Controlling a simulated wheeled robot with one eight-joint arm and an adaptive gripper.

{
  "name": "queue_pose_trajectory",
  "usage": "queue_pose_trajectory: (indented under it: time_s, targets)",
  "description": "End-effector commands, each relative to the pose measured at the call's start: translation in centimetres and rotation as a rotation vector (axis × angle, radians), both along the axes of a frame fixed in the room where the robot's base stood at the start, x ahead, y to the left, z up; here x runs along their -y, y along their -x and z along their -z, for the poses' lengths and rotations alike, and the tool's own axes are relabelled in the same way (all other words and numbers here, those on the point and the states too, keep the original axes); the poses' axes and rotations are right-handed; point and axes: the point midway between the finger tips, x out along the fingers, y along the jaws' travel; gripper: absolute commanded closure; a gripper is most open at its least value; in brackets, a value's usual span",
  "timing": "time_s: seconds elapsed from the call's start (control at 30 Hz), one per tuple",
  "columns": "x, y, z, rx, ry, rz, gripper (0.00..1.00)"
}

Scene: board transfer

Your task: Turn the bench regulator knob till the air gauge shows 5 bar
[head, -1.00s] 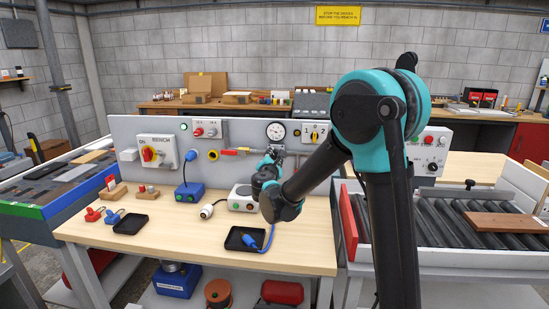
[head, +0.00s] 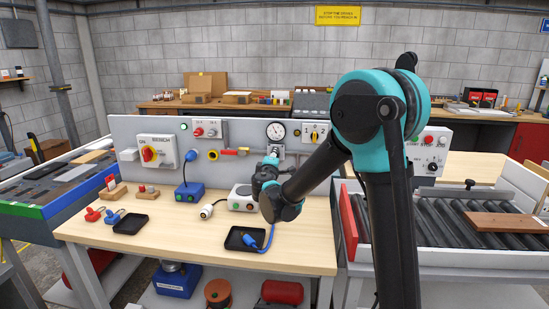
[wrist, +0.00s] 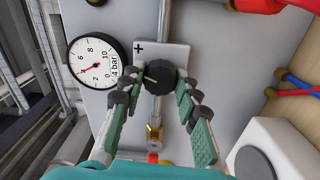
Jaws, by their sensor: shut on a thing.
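The round white air gauge (head: 276,130) is on the bench's back panel. In the wrist view the gauge (wrist: 96,63) appears turned, with a red needle pointing lower left, close to the 4 mark. A "4 bar" text shows on its face. The black regulator knob (wrist: 159,77) sits beside the gauge on a pale plate with a plus sign; it has a light pointer line. My gripper (wrist: 159,84) is shut on the knob, one finger on each side. In the head view my gripper (head: 272,160) is at the panel below the gauge, and the knob is hard to make out.
A red-handled valve (head: 229,152) is on the panel to the left. A white box (head: 241,198) with round buttons, a black tray (head: 243,239) and a blue cable stand on the bench top (head: 180,244). The bench's front middle is clear.

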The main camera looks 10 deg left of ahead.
Motion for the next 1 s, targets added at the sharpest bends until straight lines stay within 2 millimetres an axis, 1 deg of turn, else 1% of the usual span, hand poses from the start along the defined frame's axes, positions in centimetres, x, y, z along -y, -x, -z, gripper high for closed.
queue_pose_trajectory:
  time_s: [0.2,0.4,0.93,0.97,1.0]
  targets:
    - [0.06,0.07,0.09,0.003,-0.116,0.001,0.98]
    - [0.06,0.08,0.1,0.005,-0.173,0.001,0.98]
    - [0.08,0.09,0.11,0.005,-0.193,0.002,0.98]
    - [0.08,0.1,0.11,0.005,-0.193,0.002,0.65]
    - [0.08,0.09,0.11,0.005,-0.192,0.002,0.6]
